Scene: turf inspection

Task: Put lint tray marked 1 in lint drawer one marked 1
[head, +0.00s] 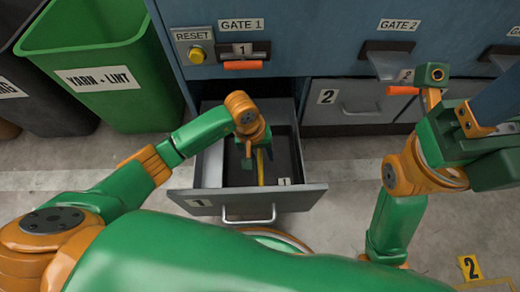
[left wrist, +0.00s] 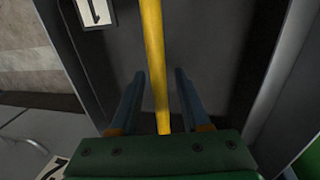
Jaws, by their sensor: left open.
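The lint drawer marked 1 (head: 224,211) is pulled out under gate 1. A dark tray (head: 285,160) with a small label marked 1 lies inside the drawer's walls, and a yellow bar (head: 261,169) runs along it. In the left wrist view the yellow bar (left wrist: 154,55) passes between the fingers of my left gripper (left wrist: 158,78), with gaps on both sides. That gripper, in the head view (head: 252,160), is open, low inside the drawer. It hides part of the tray.
A closed drawer marked 2 (head: 358,107) is to the right. A green yarn-lint bin (head: 100,55) stands at the left. The blue cabinet front (head: 310,40) with a yellow reset button (head: 197,55) rises behind.

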